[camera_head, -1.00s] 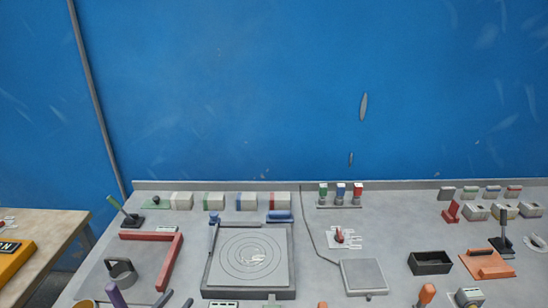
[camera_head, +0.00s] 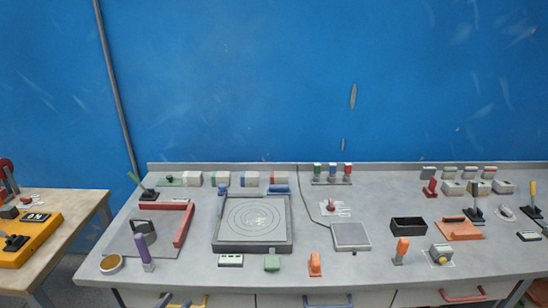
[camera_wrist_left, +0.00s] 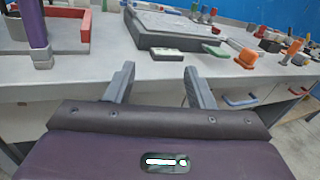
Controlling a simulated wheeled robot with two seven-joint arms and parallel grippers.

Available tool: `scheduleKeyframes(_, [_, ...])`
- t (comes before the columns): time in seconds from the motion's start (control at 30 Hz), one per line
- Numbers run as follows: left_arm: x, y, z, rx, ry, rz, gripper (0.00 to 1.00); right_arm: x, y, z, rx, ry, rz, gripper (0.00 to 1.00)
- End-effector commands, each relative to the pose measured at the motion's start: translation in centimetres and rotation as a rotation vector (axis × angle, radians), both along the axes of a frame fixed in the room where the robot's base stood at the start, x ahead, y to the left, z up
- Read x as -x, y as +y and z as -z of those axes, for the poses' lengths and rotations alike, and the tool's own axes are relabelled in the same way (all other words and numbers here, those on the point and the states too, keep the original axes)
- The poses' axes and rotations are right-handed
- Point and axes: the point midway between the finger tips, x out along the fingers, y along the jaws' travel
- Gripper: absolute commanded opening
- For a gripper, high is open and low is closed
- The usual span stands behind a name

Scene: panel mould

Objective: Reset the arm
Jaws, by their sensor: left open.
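My left gripper (camera_head: 175,301) shows only its fingertips at the bottom edge of the head view, in front of the bench's front edge. In the left wrist view my left gripper (camera_wrist_left: 159,70) has its two grey fingers spread apart. Nothing is between them. The grey workbench (camera_head: 375,270) lies beyond the fingers, with its front edge and drawer fronts below. My right gripper does not show in either view.
The bench holds a square plate with rings (camera_head: 253,243), a purple handle (camera_head: 142,246), a round tin (camera_head: 111,264), an orange handle (camera_head: 315,265) and a black bin (camera_head: 408,226). A wooden table (camera_head: 75,208) with a yellow device (camera_head: 35,238) stands left. A blue wall (camera_head: 300,80) is behind.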

Motion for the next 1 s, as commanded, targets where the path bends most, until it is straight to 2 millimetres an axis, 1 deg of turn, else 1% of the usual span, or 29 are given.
scheduleKeyframes(0.03, [0.0,0.2,1.0,0.031,0.026,-0.016,0.49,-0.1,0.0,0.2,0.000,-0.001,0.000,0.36])
scheduleKeyframes(0.13, [0.0,0.8,2.5,0.100,0.081,-0.050,0.49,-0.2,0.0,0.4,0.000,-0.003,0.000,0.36])
scheduleKeyframes(0.23, [0.1,1.5,4.7,0.191,0.153,-0.096,0.49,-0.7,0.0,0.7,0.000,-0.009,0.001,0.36])
scheduleKeyframes(0.33, [0.5,2.3,7.6,0.311,0.240,-0.162,0.49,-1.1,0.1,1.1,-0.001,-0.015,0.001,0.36])
scheduleKeyframes(0.47, [1.7,3.6,12.3,0.503,0.372,-0.279,0.49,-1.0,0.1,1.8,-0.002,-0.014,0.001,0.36])
scheduleKeyframes(0.5, [2.4,4.1,14.1,0.574,0.419,-0.326,0.49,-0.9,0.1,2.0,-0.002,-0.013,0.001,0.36])
scheduleKeyframes(0.57, [3.6,4.7,17.0,0.693,0.490,-0.408,0.49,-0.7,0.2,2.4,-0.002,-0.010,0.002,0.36])
scheduleKeyframes(0.6, [4.7,5.2,19.3,0.784,0.543,-0.475,0.49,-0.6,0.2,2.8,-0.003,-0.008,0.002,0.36])
scheduleKeyframes(0.67, [6.9,5.7,23.0,0.935,0.623,-0.591,0.49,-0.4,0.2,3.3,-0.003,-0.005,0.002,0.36])
scheduleKeyframes(0.7, [8.7,5.9,25.6,1.042,0.675,-0.678,0.49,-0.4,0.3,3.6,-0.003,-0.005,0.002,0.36])
scheduleKeyframes(0.77, [11.6,6.1,29.2,1.197,0.739,-0.815,0.49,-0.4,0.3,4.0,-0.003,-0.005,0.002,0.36])
scheduleKeyframes(0.8, [13.7,6.0,31.5,1.297,0.775,-0.907,0.49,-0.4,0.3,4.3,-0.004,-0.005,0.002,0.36])
scheduleKeyframes(0.87, [17.1,5.6,34.6,1.440,0.818,-1.051,0.49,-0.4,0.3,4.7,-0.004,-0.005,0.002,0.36])
scheduleKeyframes(0.9, [19.4,5.3,36.6,1.530,0.840,-1.149,0.49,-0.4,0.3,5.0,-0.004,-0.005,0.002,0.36])
scheduleKeyframes(0.97, [23.2,4.5,39.3,1.657,0.861,-1.301,0.49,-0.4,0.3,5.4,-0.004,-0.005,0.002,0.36])
scheduleKeyframes(1.0, [25.7,3.8,40.9,1.738,0.866,-1.403,0.49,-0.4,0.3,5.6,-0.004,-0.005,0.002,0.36])
